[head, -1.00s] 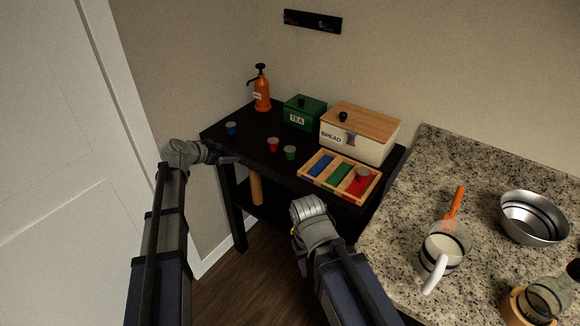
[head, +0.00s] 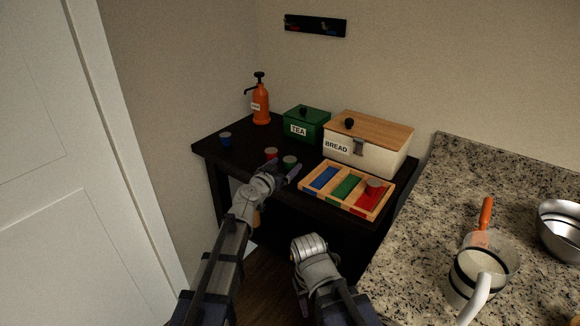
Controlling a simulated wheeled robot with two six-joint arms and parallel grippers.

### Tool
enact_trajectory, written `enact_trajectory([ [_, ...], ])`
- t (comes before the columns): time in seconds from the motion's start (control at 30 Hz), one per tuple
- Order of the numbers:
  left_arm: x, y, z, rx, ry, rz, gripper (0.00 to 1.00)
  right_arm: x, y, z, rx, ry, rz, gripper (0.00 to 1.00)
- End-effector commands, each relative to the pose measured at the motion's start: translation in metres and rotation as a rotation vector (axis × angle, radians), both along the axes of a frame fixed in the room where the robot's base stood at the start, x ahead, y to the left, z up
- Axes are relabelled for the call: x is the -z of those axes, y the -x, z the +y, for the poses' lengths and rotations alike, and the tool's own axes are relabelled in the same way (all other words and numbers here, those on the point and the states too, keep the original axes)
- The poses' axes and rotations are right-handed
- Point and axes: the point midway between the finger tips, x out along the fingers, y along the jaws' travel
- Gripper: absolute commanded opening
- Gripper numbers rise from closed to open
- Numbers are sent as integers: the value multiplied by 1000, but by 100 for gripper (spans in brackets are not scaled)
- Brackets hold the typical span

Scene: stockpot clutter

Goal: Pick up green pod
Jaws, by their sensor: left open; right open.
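The green pod (head: 290,161) stands on the black table, just right of a red pod (head: 271,153). My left gripper (head: 290,174) is open at the table's front edge, close in front of the green pod in the picture; its fingers are small and partly hidden, and I cannot tell whether they touch the pod. My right gripper (head: 309,244) is low in front of the table, seen from behind; its fingers are hidden. A wooden tray (head: 339,200) with blue, green and red compartments lies to the right, with a pod (head: 374,187) in the red one.
A blue pod (head: 225,139) stands at the table's left. Behind are an orange pump bottle (head: 260,104), a green tea box (head: 307,124) and a bread box (head: 366,145). The granite counter (head: 435,207) at right holds a jug (head: 477,273), a trowel (head: 484,222) and a steel bowl (head: 561,228).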

Motion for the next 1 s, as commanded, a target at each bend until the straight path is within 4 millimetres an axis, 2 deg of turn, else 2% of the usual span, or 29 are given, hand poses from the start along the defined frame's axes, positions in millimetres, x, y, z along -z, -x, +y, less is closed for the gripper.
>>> enact_trajectory([
  [0.1, 3, -14, -6, 1, -1, 0, 91, 3, 0, 0, 0, 0, 0, 50],
  [0.37, 5, -21, -10, 1, -2, 0, 91, 5, 0, 0, 0, 0, 0, 50],
  [0.7, 12, -60, -30, 1, -2, 0, 91, 12, 0, 0, 0, 0, 0, 50],
  [0.93, 12, -60, -30, 0, -2, 0, 91, 12, 0, 0, 0, 0, 0, 50],
  [1.0, 12, -60, -30, 0, -2, 0, 83, 12, 0, 0, 0, 0, 0, 50],
])
